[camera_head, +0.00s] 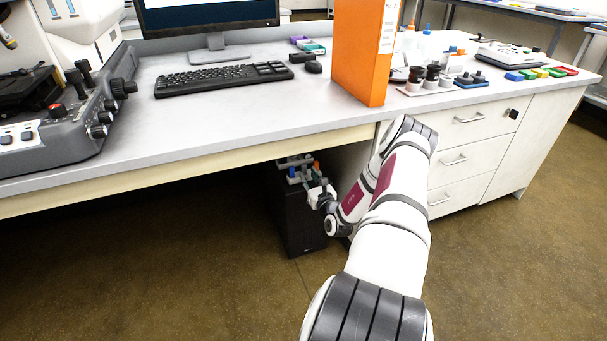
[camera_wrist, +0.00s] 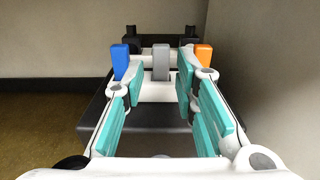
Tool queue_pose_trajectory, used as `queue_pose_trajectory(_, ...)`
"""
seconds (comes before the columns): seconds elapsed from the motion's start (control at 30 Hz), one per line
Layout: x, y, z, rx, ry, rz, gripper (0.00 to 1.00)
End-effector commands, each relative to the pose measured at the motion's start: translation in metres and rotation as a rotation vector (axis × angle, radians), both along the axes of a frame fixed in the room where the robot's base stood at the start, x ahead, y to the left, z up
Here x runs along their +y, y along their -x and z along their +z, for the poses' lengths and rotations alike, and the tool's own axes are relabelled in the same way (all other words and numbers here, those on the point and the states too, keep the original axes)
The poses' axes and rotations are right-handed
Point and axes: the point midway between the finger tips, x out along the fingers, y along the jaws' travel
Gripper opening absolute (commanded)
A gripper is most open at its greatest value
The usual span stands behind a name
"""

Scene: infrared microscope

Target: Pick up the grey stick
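The grey stick (camera_wrist: 161,62) stands upright in the wrist view, in the middle of a white rack (camera_wrist: 155,92). A blue stick (camera_wrist: 120,60) stands to its left and an orange stick (camera_wrist: 204,52) to its right. My gripper (camera_wrist: 160,76) is open, with a teal-padded finger on either side of the grey stick's line. I see gaps between the stick and both fingers; how deep it sits between them is unclear. In the head view my gripper (camera_head: 319,194) is beside the rack under the desk, where the grey stick is too small to make out.
The rack sits on a black box (camera_head: 303,228) under the desk (camera_head: 215,115). A drawer cabinet (camera_head: 460,160) stands right of it, behind my arm. In the wrist view a wall (camera_wrist: 270,80) rises close on the right. Floor left of the box is clear.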

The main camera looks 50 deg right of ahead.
Motion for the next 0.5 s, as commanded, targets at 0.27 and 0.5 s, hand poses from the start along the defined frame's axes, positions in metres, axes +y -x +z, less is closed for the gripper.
queue_pose_trajectory(0.27, -0.011, -0.016, 0.001, 0.0, 0.004, 0.001, 0.27)
queue_pose_trajectory(0.5, -0.028, -0.043, 0.002, -0.001, 0.004, 0.001, 0.27)
